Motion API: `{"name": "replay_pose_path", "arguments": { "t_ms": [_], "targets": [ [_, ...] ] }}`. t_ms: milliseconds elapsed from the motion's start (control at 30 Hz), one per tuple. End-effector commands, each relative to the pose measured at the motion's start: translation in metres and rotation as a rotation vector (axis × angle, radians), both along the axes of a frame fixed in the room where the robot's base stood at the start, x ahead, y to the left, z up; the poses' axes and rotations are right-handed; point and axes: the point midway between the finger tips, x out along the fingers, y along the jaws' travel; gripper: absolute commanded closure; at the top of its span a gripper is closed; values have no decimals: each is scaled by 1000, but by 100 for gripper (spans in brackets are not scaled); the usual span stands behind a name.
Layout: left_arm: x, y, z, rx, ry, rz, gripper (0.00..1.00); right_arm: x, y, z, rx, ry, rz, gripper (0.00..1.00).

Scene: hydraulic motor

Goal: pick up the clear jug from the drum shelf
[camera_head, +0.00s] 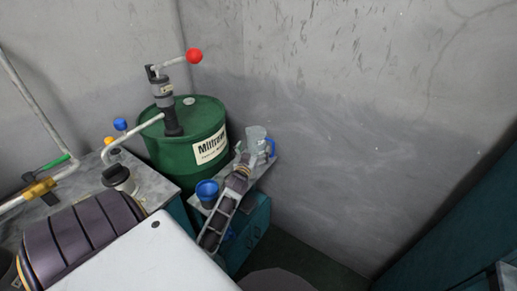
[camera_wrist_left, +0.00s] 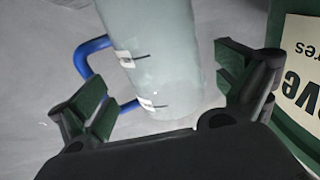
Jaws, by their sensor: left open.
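The clear jug (camera_head: 256,138) with a blue handle stands at the far end of the grey drum shelf (camera_head: 264,166), right of the green drum. My left gripper (camera_head: 244,162) is at the near side of the jug and partly covers its lower part. In the left wrist view the clear jug (camera_wrist_left: 168,55) fills the gap between the open fingers of my left gripper (camera_wrist_left: 160,85). Its blue handle (camera_wrist_left: 84,60) shows beyond the left finger. I cannot tell whether either finger touches the jug. My right gripper is not in view.
The green drum (camera_head: 188,150) with a hand pump (camera_head: 164,90) stands close left of the jug. A blue funnel-like cup (camera_head: 207,190) sits on the near part of the shelf, beside my left arm. The grey wall (camera_head: 340,150) rises behind and right of the shelf.

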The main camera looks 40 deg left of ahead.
Motion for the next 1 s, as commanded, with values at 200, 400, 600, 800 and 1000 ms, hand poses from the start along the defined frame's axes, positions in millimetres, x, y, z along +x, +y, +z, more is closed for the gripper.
{"name": "replay_pose_path", "arguments": {
  "t_ms": [200, 400, 600, 800, 1000],
  "targets": [
    [4, 2, 0, 0, 1, 0, 0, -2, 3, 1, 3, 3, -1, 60],
    [4, 2, 0, 0, 1, 0, 0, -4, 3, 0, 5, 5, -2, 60],
    [8, 4, 0, 1, 0, 0, 0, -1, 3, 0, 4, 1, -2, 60],
    [21, 11, 0, 1, 0, 0, 0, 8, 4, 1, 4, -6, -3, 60],
    [37, 20, -1, 1, 0, 0, 0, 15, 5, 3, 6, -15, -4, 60]
  ]
}}
